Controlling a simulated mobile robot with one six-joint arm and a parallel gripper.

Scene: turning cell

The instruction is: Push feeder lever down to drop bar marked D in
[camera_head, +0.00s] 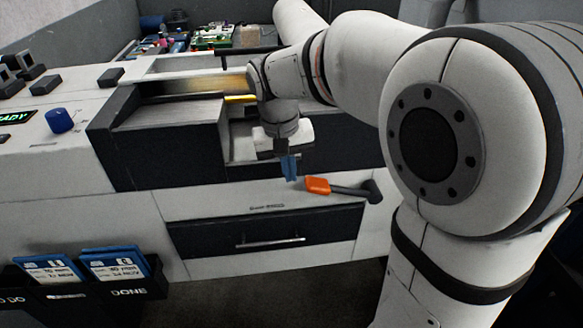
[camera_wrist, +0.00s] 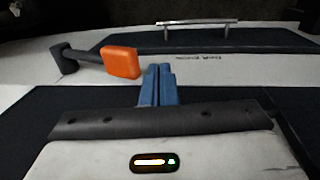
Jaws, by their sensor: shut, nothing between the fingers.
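The feeder lever has an orange grip (camera_head: 317,186) and a dark arm (camera_head: 350,191) on the front of the pale machine. The grip also shows in the wrist view (camera_wrist: 121,62), with the arm running left to a dark pivot block. My gripper (camera_head: 289,168) is shut and empty, its blue fingers pointing down just left of the grip in the head view. In the wrist view the fingertips (camera_wrist: 158,70) appear close beside the grip's right edge. I cannot tell whether they touch it. I cannot make out a bar marked D.
A dark drawer front with a silver handle (camera_head: 270,242) lies below the lever. Blue cards (camera_head: 115,264) stand in dark holders at lower left, one labelled DONE. A blue knob (camera_head: 59,120) sits on the left panel. A dark recess lies behind my gripper.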

